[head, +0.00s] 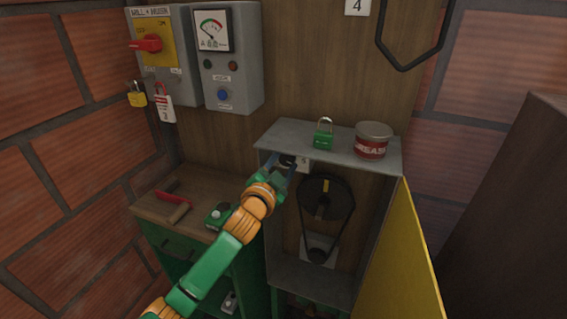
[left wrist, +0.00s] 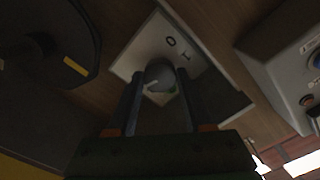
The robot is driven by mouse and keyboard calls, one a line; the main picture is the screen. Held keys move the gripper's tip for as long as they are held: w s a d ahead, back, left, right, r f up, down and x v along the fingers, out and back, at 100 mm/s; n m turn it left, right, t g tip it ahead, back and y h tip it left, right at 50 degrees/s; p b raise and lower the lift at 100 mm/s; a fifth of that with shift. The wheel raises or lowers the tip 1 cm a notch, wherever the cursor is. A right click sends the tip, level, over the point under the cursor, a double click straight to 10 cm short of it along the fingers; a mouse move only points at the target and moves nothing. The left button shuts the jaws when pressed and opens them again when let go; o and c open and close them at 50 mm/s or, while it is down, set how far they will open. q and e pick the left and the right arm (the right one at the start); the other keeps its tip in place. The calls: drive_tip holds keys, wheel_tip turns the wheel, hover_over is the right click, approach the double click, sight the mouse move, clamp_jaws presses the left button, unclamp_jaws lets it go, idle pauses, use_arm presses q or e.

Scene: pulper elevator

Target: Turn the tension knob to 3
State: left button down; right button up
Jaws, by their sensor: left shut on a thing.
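The tension knob (left wrist: 160,76) is a small grey round knob on a white plate (left wrist: 150,48) in the left wrist view. Digits 0 and 1 show on the plate; the other marks are hidden or too small to read. A light line shows on the knob's face. In the head view the plate (head: 304,164) is partly seen under the cabinet's top, and the knob is mostly hidden by my gripper. My left gripper (head: 288,168) reaches into the cabinet's upper left, its two fingers shut on the knob from either side. My right gripper is not in view.
A black belt pulley (head: 340,200) with a yellow mark sits right of the gripper. The open yellow door (head: 405,265) bounds the right. A green padlock (head: 323,138) and red tin (head: 372,143) stand on the cabinet top. A wooden bench (head: 155,208) with tools lies left.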

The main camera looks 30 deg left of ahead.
use_arm(q)
drive_tip(key=n+p, duration=0.2)
drive_tip(key=n, duration=0.3)
drive_tip(key=shift+r, duration=0.1)
drive_tip(key=n+p, duration=0.2)
drive_tip(key=n, duration=0.2)
drive_tip(key=n+p, duration=0.2)
drive_tip(key=n, duration=0.2)
drive_tip(key=shift+n, duration=0.4)
drive_tip(key=shift+n+p, duration=0.55)
drive_tip(key=shift+n, duration=1.05)
drive_tip(key=shift+c, duration=1.5)
unclamp_jaws()
